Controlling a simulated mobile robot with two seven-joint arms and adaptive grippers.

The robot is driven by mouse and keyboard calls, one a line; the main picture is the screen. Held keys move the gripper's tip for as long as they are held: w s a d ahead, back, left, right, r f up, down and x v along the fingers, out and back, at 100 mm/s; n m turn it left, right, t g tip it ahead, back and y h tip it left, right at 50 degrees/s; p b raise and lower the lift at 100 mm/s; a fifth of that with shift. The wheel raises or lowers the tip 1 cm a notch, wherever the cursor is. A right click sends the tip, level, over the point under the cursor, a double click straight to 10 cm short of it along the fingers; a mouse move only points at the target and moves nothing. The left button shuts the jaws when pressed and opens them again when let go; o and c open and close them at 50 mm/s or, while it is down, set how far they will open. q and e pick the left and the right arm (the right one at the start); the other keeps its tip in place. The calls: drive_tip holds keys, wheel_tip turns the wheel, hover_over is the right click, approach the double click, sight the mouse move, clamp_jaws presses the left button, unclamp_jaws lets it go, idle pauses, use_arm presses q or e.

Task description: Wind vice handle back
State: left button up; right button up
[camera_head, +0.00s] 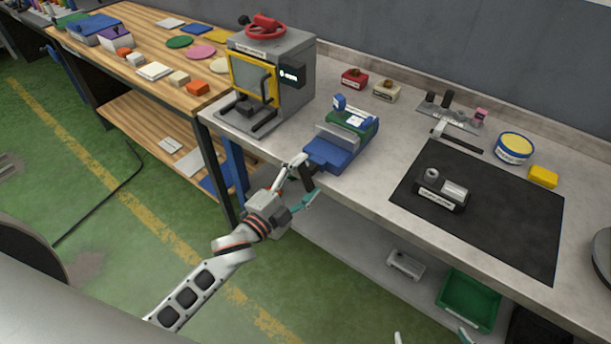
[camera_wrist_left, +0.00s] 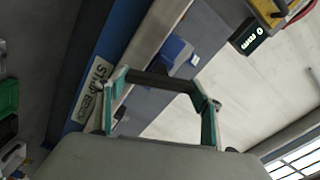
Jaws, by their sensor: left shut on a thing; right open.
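The blue vice (camera_head: 334,150) sits at the front edge of the grey bench, with a green block (camera_head: 368,131) in its jaws. Its dark handle bar (camera_head: 306,174) is at the front end, partly hidden by my fingers. My left gripper (camera_head: 303,181) is at that end, its fingers on either side of the bar. In the left wrist view the dark bar (camera_wrist_left: 160,82) runs between the teal-padded fingers of my left gripper (camera_wrist_left: 162,98). My right gripper (camera_head: 432,337) shows only as fingertips at the bottom edge, apart and empty.
A grey machine with a red handwheel (camera_head: 265,27) stands left of the vice. A black mat (camera_head: 500,225) with a small block (camera_head: 440,192) lies to the right. A green bin (camera_head: 469,300) is on the lower shelf. Green floor is clear in front.

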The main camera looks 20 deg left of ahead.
use_arm(q)
drive_tip(key=n, duration=0.6)
drive_tip(key=shift+a+r, duration=0.1)
drive_tip(key=shift+a, duration=0.05)
drive_tip(key=n, duration=0.6)
drive_tip(key=shift+w, duration=0.1)
idle(0.5)
drive_tip(key=o, duration=1.1)
drive_tip(key=v, duration=1.2)
